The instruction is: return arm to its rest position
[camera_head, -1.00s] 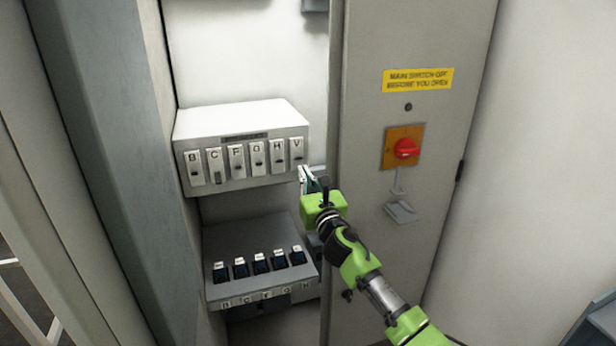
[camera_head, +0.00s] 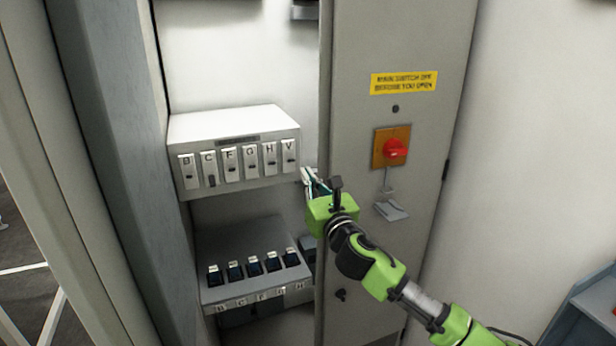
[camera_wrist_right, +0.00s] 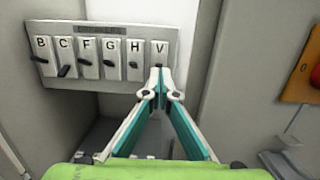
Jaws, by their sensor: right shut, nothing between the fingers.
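My right gripper (camera_head: 306,176) is in the head view, in front of the open cabinet near the right end of the lettered switch box (camera_head: 234,127). In the right wrist view its fingers (camera_wrist_right: 157,72) come together at the tips with nothing between them. The tips overlap the box's lower right part in that picture, below the letter V; I cannot tell whether they touch it. The box (camera_wrist_right: 60,84) carries a row of levers marked B, C, F, G, H and V. The C lever sits differently from the others. My left gripper is not in view.
The grey cabinet door (camera_head: 355,250) stands close beside my right arm, with a red rotary switch (camera_head: 394,149) on an orange plate and a yellow warning sign (camera_head: 404,83). A lower grey box (camera_head: 215,244) with several dark switches is below. A grey cabinet wall (camera_head: 110,150) is at left.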

